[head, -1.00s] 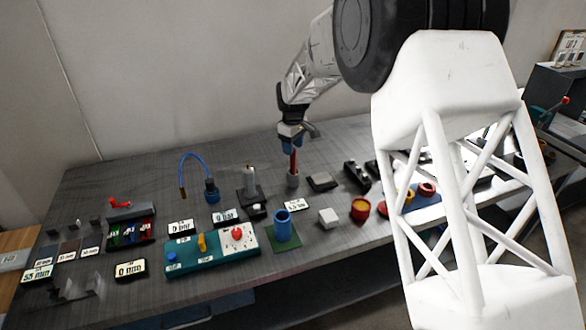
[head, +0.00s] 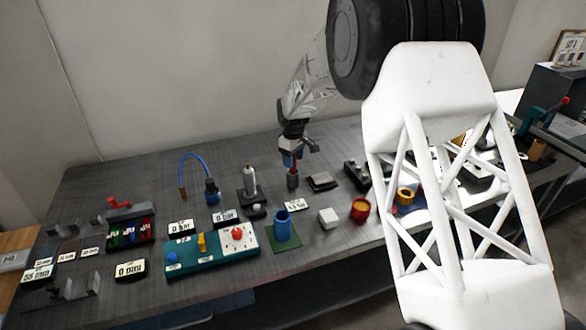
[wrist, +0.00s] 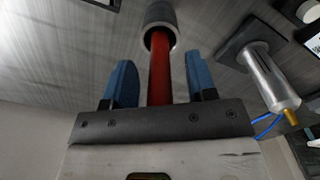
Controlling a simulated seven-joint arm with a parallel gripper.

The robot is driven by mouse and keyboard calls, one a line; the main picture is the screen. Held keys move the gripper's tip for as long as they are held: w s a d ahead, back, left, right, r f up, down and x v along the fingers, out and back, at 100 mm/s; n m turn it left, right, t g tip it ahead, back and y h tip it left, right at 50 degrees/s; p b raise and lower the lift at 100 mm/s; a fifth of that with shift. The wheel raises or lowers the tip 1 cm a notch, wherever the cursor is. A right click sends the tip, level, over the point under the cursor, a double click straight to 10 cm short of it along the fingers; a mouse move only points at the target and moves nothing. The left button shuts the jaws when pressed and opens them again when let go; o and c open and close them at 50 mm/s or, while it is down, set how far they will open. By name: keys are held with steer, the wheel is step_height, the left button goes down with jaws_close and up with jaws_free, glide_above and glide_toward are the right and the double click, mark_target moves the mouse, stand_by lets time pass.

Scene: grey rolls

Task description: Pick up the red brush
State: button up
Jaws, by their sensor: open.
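The red brush shows as a red shaft (wrist: 160,70) in the wrist view, standing in a grey cylindrical holder (wrist: 158,18). In the head view the holder (head: 292,180) stands on the grey table, and only a little of the red brush (head: 293,169) shows above it. My gripper (wrist: 162,84) is open, with one blue finger on each side of the red shaft and visible gaps between. In the head view my gripper (head: 292,159) is low over the holder and hides the upper part of the brush.
A silver bottle on a dark base (head: 249,180) stands left of the holder. A dark flat block (head: 321,182) lies close on its right. A blue cup (head: 282,226), a white block (head: 328,218) and a red cup (head: 360,210) are nearer the front.

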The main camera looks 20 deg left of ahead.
stand_by(0.4)
jaws_close()
steer(key=shift+r, duration=0.1)
steer(key=shift+r, duration=4.95)
